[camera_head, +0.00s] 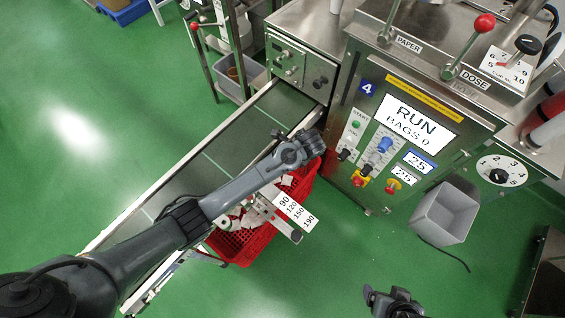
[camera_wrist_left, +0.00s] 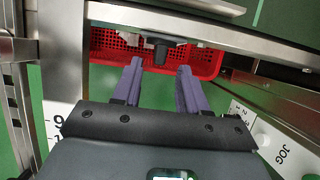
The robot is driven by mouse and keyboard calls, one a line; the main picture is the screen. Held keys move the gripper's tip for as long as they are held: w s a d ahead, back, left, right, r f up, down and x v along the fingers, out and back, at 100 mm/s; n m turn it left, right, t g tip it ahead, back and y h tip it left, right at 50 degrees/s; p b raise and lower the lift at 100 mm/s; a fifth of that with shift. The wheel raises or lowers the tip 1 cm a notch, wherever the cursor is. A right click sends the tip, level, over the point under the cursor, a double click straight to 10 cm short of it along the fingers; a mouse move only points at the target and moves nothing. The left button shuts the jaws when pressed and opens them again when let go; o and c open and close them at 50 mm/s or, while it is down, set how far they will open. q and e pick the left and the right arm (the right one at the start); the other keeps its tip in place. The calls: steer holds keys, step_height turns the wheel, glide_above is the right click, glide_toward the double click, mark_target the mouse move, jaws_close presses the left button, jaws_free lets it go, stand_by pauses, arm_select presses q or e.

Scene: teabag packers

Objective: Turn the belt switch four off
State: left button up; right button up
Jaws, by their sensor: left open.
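Machine four carries a blue number 4 plate (camera_head: 368,87) and a display (camera_head: 407,122) reading RUN, BAGS 0. A conveyor belt (camera_head: 190,175) runs from it toward the lower left. In the left wrist view, a dark knob (camera_wrist_left: 161,50) sits under the belt's metal edge, possibly the belt switch; its setting cannot be read. My left gripper (camera_wrist_left: 160,65) is open, its two purple-grey fingers pointing at this knob, one on each side in the picture; contact cannot be told. In the head view my left arm hides that spot. My right gripper (camera_head: 391,302) is low at the bottom edge.
A red basket (camera_head: 243,246) with white teabags stands below the belt. A scale plate (camera_head: 297,211) marked 90 to 190 is beside my left arm. The machine's panel has buttons and a black knob (camera_head: 344,155). A grey bin (camera_head: 445,214) hangs at right.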

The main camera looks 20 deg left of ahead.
arm_select(q)
steer(key=shift+b+x, duration=0.9)
steer(key=shift+x, duration=2.1)
jaws_close()
